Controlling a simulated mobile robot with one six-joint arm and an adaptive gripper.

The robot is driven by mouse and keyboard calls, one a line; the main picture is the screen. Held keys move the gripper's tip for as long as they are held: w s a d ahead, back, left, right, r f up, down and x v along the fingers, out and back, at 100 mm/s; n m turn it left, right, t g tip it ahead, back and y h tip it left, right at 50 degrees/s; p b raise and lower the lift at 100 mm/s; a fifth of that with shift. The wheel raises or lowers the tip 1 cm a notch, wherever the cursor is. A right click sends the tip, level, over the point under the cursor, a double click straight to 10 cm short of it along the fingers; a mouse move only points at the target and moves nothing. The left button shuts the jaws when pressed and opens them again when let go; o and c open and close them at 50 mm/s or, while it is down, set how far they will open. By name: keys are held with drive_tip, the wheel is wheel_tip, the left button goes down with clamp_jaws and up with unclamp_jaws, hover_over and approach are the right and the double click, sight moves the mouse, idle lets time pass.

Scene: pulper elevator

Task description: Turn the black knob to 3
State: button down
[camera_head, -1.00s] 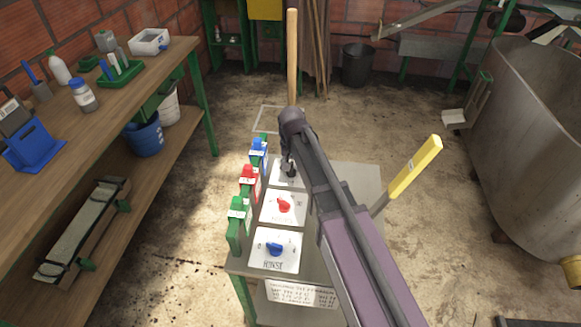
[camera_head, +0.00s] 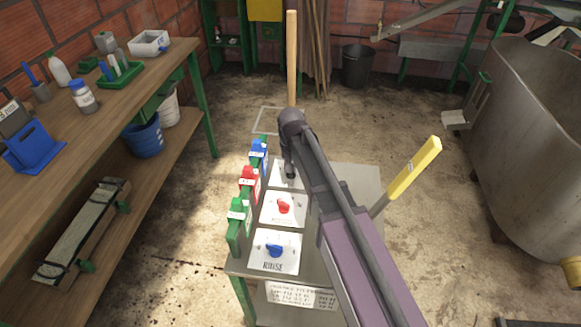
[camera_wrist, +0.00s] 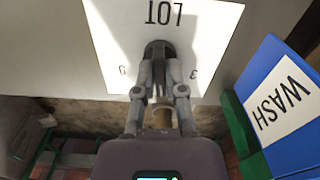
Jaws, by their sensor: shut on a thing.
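The black knob (camera_wrist: 158,50) sits on a white plate (camera_wrist: 105,35) marked LOT, on the far part of the grey control stand (camera_head: 358,185). My gripper (camera_wrist: 160,92) is shut on the knob, one finger on each side. In the wrist view the picture is upside down, with a 3 to the right of the knob and another numeral to its left. The knob's pointer and exact setting cannot be told. In the head view my gripper (camera_head: 289,172) reaches down onto the far plate and hides the knob.
A red knob (camera_head: 284,207) and a blue knob (camera_head: 274,250) sit on nearer plates. Blue (camera_head: 258,155), red (camera_head: 249,184) and green (camera_head: 238,222) tagged blocks line the stand's left edge. A yellow-handled lever (camera_head: 414,168) rises at right. A wooden bench (camera_head: 60,130) stands left.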

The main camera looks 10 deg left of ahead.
drive_tip(key=n, duration=0.5)
drive_tip(key=shift+n, duration=0.4)
drive_tip(key=n, duration=0.4)
drive_tip(key=shift+n, duration=0.4)
drive_tip(key=c, duration=0.7)
unclamp_jaws()
